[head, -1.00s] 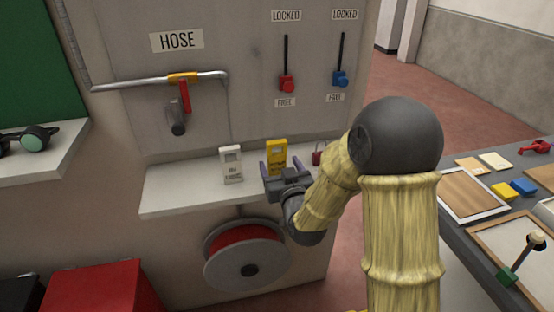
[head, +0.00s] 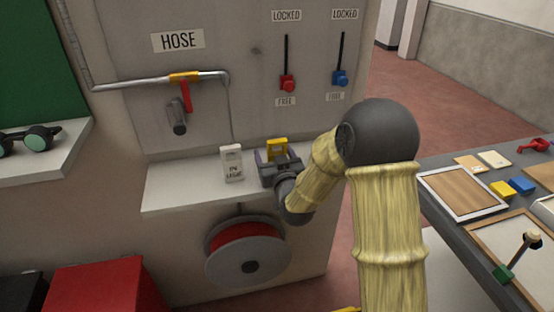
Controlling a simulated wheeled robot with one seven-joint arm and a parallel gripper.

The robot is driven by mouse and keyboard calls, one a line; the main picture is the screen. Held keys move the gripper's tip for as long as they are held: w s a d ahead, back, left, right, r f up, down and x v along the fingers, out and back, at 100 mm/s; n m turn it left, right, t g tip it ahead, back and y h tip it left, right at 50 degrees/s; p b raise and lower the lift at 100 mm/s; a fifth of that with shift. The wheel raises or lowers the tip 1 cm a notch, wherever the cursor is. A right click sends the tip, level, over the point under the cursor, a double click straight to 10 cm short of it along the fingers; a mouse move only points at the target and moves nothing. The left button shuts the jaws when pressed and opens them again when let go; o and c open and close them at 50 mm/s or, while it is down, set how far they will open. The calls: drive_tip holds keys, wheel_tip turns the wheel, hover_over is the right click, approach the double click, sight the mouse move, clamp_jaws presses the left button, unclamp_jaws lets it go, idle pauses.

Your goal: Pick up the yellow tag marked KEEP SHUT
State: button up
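A red lever (head: 287,84) and a blue lever (head: 340,83) are on the panel above. A pipe with a red-handled valve (head: 185,95) is at upper left. A hose reel (head: 247,252) hangs below the shelf. A cluttered bench (head: 440,185) is at right.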

drive_tip(key=shift+w+d, duration=0.1)
drive_tip(key=shift+w, duration=0.05)
drive_tip(key=c, duration=1.1)
wheel_tip(320, 180, up, 10)
